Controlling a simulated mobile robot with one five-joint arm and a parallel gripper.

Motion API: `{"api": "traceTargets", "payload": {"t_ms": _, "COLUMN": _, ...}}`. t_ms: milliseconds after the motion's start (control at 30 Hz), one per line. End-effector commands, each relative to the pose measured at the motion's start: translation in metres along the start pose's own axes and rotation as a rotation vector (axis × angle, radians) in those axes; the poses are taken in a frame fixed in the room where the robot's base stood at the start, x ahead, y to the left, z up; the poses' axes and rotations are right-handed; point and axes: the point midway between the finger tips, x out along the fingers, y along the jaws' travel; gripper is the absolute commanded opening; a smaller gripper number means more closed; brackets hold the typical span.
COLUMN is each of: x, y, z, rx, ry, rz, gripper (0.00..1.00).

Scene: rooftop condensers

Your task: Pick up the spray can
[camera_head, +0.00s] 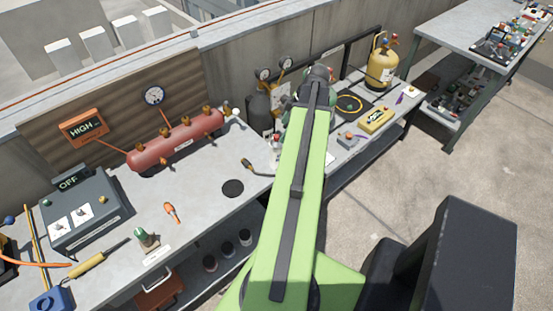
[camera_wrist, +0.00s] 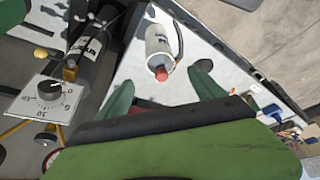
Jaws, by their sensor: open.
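In the wrist view a pale can with a red tip and dark lettering (camera_wrist: 158,42) looks like the spray can. A dark curved strip runs along its right side. My gripper (camera_wrist: 162,88) is open, with its two green fingers apart and nothing between them. The red tip lies just beyond the gap between the fingertips, and the can appears apart from both fingers. In the head view my green arm reaches over the bench (camera_head: 205,190) and hides most of the gripper and the area under it, so I cannot clearly make out the can there.
A dark cylinder (camera_wrist: 88,45) and a dial box (camera_wrist: 55,93) are left of the can in the wrist view.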

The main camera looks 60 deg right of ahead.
Motion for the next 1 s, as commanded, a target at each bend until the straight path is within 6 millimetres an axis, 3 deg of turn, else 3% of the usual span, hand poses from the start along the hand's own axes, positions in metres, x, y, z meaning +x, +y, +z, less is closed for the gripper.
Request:
{"api": "traceTargets", "payload": {"t_ms": 33, "x": 0.024, "y": 0.0, "z": 0.005, "rx": -0.001, "ry": 0.0, "rz": 0.0, "gripper": 0.77}}
{"api": "traceTargets", "payload": {"t_ms": 267, "x": 0.071, "y": 0.0, "z": 0.005, "rx": 0.001, "ry": 0.0, "rz": 0.0, "gripper": 0.77}}
{"api": "traceTargets", "payload": {"t_ms": 533, "x": 0.078, "y": 0.0, "z": 0.002, "rx": 0.002, "ry": 0.0, "rz": 0.001, "gripper": 0.77}}
{"api": "traceTargets", "payload": {"t_ms": 833, "x": 0.126, "y": 0.0, "z": 0.007, "rx": 0.002, "ry": 0.0, "rz": 0.001, "gripper": 0.77}}
{"api": "traceTargets", "payload": {"t_ms": 1000, "x": 0.126, "y": 0.0, "z": 0.004, "rx": 0.003, "ry": 0.0, "rz": 0.001, "gripper": 0.77}}
